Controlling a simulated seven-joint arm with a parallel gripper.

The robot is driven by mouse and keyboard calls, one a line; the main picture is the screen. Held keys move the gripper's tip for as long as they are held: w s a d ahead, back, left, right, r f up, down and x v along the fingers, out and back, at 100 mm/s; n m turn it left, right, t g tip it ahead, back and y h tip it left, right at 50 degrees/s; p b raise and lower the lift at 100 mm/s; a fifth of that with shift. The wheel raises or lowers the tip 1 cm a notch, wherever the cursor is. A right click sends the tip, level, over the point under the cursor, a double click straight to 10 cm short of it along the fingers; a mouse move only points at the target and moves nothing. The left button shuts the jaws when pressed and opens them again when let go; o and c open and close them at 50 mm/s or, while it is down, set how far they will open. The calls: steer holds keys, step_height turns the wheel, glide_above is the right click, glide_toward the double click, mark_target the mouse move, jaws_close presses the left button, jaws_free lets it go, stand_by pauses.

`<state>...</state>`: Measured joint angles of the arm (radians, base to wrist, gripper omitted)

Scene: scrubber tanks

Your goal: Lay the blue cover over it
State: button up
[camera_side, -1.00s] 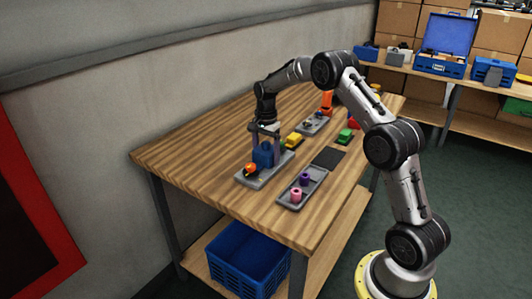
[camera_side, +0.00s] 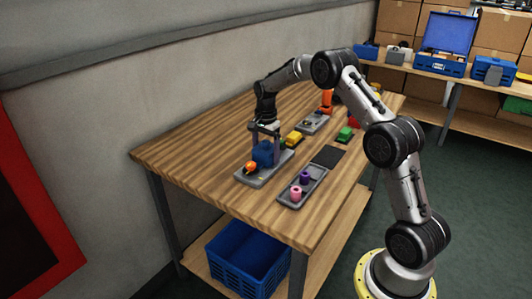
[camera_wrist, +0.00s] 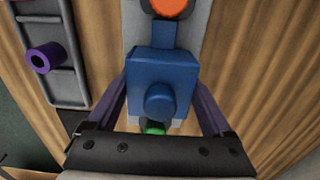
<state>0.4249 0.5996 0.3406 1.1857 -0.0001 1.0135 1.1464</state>
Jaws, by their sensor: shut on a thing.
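The blue cover (camera_side: 264,153) is a boxy blue piece with a round knob (camera_wrist: 159,101) on top and a narrow tab toward the orange part. My gripper (camera_side: 264,146) points down with its fingers on either side of the cover, shut on it; the wrist view shows the purple-grey fingers at both sides (camera_wrist: 160,108). The cover sits at or just above the grey base plate (camera_side: 262,179); I cannot tell if it rests fully. An orange round part (camera_side: 251,166) is on the plate's near end. A bit of green (camera_wrist: 153,129) shows beside the knob; what lies under the cover is hidden.
A grey tray (camera_side: 315,184) beside the plate holds a purple ring (camera_side: 305,176) and a pink ring (camera_side: 296,192). Bare wood is free at the near left.

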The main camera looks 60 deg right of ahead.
mark_target(266, 141)
steer(key=shift+f, duration=0.4)
steer(key=o, duration=1.2)
steer(key=shift+c, duration=0.2)
steer(key=shift+s+f, duration=0.1)
steer(key=shift+s, duration=0.15)
steer(key=shift+w+r, duration=0.15)
steer(key=shift+r, duration=0.85)
steer(key=shift+w+r, duration=0.1)
steer(key=shift+r, duration=2.75)
